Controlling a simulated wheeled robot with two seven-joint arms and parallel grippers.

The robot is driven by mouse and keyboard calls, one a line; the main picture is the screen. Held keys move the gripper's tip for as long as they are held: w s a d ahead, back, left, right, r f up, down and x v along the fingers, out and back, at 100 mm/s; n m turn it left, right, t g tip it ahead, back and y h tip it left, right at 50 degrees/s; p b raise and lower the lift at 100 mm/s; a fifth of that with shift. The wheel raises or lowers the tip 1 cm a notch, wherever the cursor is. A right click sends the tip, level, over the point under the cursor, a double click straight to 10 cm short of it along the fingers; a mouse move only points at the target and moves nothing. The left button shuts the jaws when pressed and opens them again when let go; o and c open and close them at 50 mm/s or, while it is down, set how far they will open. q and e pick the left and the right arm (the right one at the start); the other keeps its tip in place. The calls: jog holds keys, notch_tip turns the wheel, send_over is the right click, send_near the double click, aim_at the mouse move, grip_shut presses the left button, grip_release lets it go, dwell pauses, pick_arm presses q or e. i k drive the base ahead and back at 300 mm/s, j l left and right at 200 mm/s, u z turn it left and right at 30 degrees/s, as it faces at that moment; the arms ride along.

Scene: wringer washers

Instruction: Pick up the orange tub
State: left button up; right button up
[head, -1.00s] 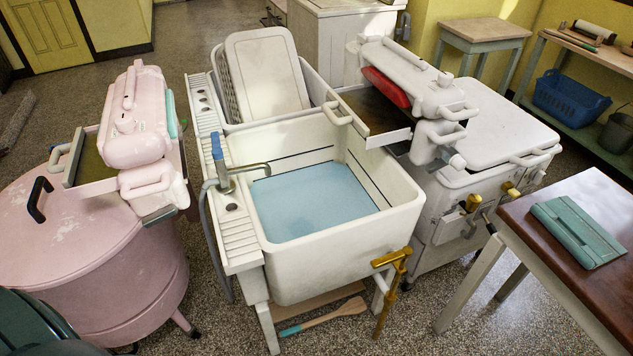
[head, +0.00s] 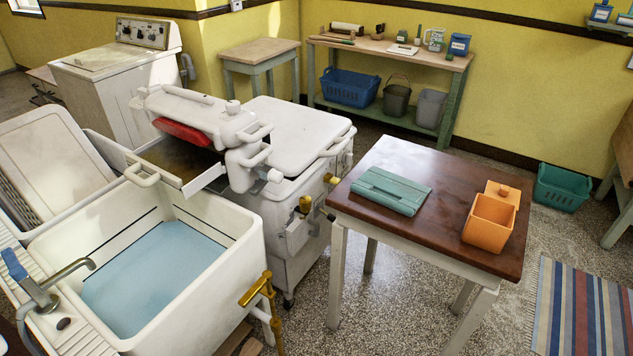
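The orange tub (head: 487,225) stands upright on the brown top of a small table (head: 385,227) with pale legs, near its right edge. It looks like an open-topped box, with an orange flap or lid (head: 503,192) carrying a small knob at its back. Whether that piece is joined to the tub is not clear. A teal ridged flat case (head: 391,190) lies on the same table to the left, apart from the tub. Neither of my grippers shows in the head view.
A white wringer washer (head: 285,170) stands left of the table, beside a sink (head: 160,265) holding blue water. A shelf (head: 400,55) with bins lines the back wall. A teal basket (head: 562,188) and a striped rug (head: 585,310) lie right. Speckled floor is open around the table's right side.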

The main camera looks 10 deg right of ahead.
aim_at(489, 223)
jog(key=z, duration=1.55)
